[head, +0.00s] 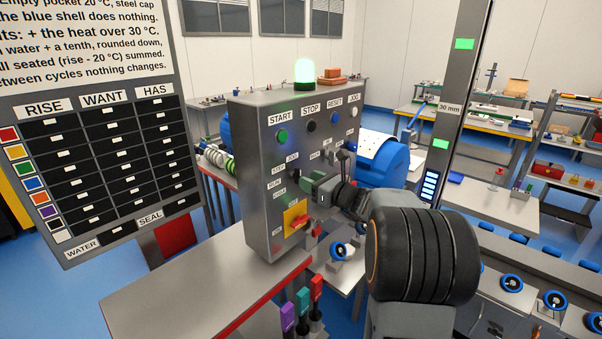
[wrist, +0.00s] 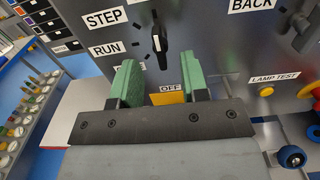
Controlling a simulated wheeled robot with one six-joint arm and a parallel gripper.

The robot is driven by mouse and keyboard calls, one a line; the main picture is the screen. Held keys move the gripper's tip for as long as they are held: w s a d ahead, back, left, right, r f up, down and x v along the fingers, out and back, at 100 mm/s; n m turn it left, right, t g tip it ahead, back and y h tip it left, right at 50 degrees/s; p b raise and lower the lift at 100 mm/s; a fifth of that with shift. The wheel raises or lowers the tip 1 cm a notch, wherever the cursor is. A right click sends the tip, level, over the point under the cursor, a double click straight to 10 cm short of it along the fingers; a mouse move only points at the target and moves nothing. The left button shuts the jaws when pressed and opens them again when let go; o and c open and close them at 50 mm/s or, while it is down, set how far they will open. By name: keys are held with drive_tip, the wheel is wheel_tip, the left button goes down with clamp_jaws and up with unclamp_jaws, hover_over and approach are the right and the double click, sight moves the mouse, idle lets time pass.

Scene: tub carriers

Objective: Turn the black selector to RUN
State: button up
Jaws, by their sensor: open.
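The black selector (wrist: 160,42) is on the grey panel (wrist: 220,50), straight ahead in the wrist view. Its handle stands nearly upright in the picture, with a pale mark on it; I cannot tell which label it points to. The STEP label (wrist: 105,19) is to its upper left and the RUN label (wrist: 106,49) to its left. Another label below RUN is partly hidden by a finger. My gripper (wrist: 160,66) is open and empty, its green fingers apart just below the selector, not closed around it. In the head view my gripper (head: 313,189) is close to the panel face.
A yellow plate with an OFF label (wrist: 172,88) lies below, partly behind my fingers. A dark knob (wrist: 301,22) and a yellow button (wrist: 266,91) are to the right. Colored levers (head: 302,305) stand at the bench front. The sign board (head: 105,130) hangs left.

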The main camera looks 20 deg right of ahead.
sight(297, 176)
drive_tip(key=shift+p+x, duration=0.4)
drive_tip(key=shift+x, duration=1.75)
clamp_jaws()
